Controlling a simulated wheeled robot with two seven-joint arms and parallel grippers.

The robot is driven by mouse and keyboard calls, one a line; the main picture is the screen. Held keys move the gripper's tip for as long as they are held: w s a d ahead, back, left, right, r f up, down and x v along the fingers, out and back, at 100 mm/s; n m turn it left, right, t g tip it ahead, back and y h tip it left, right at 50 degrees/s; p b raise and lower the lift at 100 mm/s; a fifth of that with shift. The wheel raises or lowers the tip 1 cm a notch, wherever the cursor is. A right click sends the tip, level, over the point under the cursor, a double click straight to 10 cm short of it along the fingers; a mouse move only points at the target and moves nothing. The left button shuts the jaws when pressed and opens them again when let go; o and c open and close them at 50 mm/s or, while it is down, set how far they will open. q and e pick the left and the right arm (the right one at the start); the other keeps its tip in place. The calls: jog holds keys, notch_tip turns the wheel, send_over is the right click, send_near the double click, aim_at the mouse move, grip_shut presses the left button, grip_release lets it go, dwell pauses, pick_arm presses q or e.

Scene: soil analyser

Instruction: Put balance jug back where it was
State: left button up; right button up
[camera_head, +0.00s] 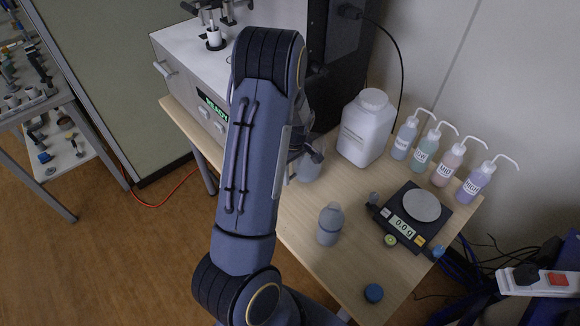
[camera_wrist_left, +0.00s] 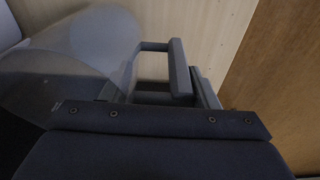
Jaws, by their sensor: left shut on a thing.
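The clear balance jug (camera_head: 311,165) is partly hidden behind my left arm in the head view, near the machine's front and left of the white canister. It is large and see-through at the left of the left wrist view (camera_wrist_left: 75,65). My left gripper (camera_wrist_left: 190,85) is shut on the jug at its side, seemingly at the handle. In the head view the gripper is mostly covered by my arm. Whether the jug touches the table is not clear. The balance (camera_head: 408,218) has an empty round pan and reads 0.0 g. My right gripper is not in view.
A white canister (camera_head: 366,128) and several wash bottles (camera_head: 446,163) stand along the wall. Bare wooden tabletop (camera_head: 290,215) lies between. The analyser (camera_head: 180,65) displays READY.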

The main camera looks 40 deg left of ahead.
pick_arm(q)
jog(key=shift+f, duration=0.85)
jog(key=shift+f, duration=0.2)
jog(key=o, duration=1.5)
jog(key=shift+o, duration=0.2)
jog(key=shift+r, duration=0.1)
